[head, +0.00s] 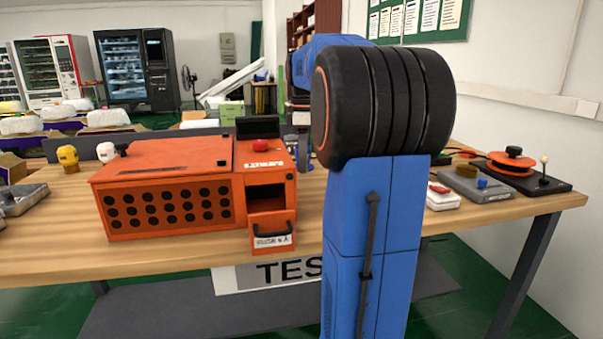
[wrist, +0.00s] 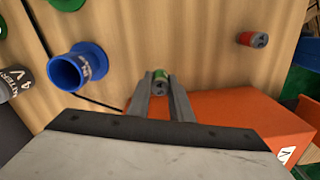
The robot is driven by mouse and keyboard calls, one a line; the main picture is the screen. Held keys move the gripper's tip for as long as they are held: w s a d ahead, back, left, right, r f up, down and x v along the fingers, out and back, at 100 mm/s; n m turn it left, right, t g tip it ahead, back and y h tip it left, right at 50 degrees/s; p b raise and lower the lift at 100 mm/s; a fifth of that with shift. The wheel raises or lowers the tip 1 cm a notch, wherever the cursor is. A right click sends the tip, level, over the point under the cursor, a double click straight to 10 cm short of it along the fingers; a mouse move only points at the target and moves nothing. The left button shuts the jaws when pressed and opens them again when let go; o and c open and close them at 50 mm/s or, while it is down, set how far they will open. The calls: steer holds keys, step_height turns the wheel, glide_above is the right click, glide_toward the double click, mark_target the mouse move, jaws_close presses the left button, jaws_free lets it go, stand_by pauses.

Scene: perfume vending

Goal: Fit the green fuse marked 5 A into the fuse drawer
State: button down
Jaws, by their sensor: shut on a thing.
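My gripper (wrist: 160,88) is shut on a small green fuse (wrist: 160,75) in the wrist view. The fuse sits between the fingertips, and the dark mark on its end is too small to read. In the head view the orange tester (head: 165,160) stands on the table left of my arm. Its fuse drawer (head: 272,236) is pulled out at the right front, below a red button. Part of the orange housing (wrist: 235,108) lies just beyond my fingers in the wrist view. My arm hides the gripper and fuse in the head view.
A red fuse (wrist: 252,39) and a blue cup-shaped part (wrist: 78,70) are on the wood in the wrist view. Yellow (head: 68,157) and white parts stand at left.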

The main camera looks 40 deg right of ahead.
steer(key=shift+f, duration=1.95)
steer(key=shift+f, duration=0.1)
steer(key=c, duration=1.6)
jaws_free()
steer(key=shift+o, duration=0.6)
step_height(320, 180, up, 12)
steer(key=shift+r, duration=0.15)
step_height(320, 180, up, 5)
steer(key=f, duration=1)
steer(key=shift+s+f, duration=0.15)
steer(key=shift+s, duration=0.25)
steer(key=shift+w+d+f, duration=0.1)
steer(key=shift+w+f, duration=0.05)
steer(key=shift+f, duration=1.45)
steer(key=shift+w+f, duration=0.1)
steer(key=shift+f, duration=1.5)
